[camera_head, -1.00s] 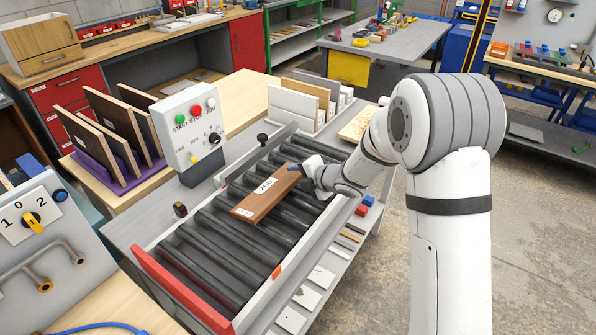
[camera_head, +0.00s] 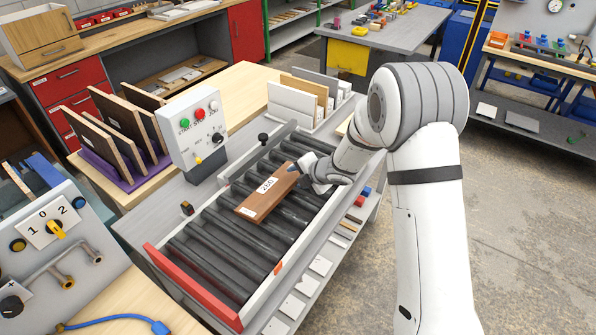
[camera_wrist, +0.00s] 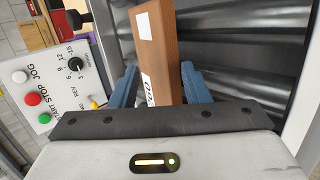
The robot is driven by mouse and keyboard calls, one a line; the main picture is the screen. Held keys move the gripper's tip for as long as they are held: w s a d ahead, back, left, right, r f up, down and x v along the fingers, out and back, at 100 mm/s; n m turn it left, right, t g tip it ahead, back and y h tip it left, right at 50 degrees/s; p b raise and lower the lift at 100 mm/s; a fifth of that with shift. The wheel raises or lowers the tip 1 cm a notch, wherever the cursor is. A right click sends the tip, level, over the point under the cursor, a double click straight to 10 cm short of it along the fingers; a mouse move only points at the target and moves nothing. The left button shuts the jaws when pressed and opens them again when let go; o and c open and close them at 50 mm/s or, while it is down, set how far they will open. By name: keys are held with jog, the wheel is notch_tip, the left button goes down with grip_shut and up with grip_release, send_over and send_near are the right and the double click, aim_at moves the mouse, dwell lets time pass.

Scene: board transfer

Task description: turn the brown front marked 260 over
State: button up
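The brown front marked 260 (camera_head: 262,197) is over the dark rollers of the conveyor (camera_head: 215,262), with its white 260 label facing up in the head view. Whether it rests on the rollers or is held just above them is unclear. My gripper (camera_head: 297,173) is at its far right end. In the wrist view the brown front (camera_wrist: 162,55) runs between the two blue fingers of my gripper (camera_wrist: 160,84). The fingertips appear to press on its two sides. The part of it nearest the palm is hidden.
A control box (camera_head: 197,130) with START and STOP buttons stands behind the conveyor. Boards stand in a purple rack (camera_head: 97,170) at left. White and tan panels (camera_head: 292,106) stand at the far end. A red bar (camera_head: 192,287) closes the near end. Near rollers are clear.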

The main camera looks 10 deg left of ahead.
dwell(0.3)
jog(key=shift+s+d+r, duration=0.35)
jog(key=shift+s+d, duration=0.15)
jog(key=shift+d, duration=0.15)
jog(key=shift+s+d+r, duration=0.3)
jog(key=shift+s+d, duration=0.15)
jog(key=shift+d, duration=0.15)
jog(key=o, duration=0.6)
jog(key=shift+c, duration=0.2)
jog(key=shift+w, duration=0.1)
notch_tip(320, 180, up, 7)
jog(key=s+d+p, duration=0.1)
jog(key=p, duration=0.4)
jog(key=shift+s+d, duration=0.15)
jog(key=shift+d, duration=0.25)
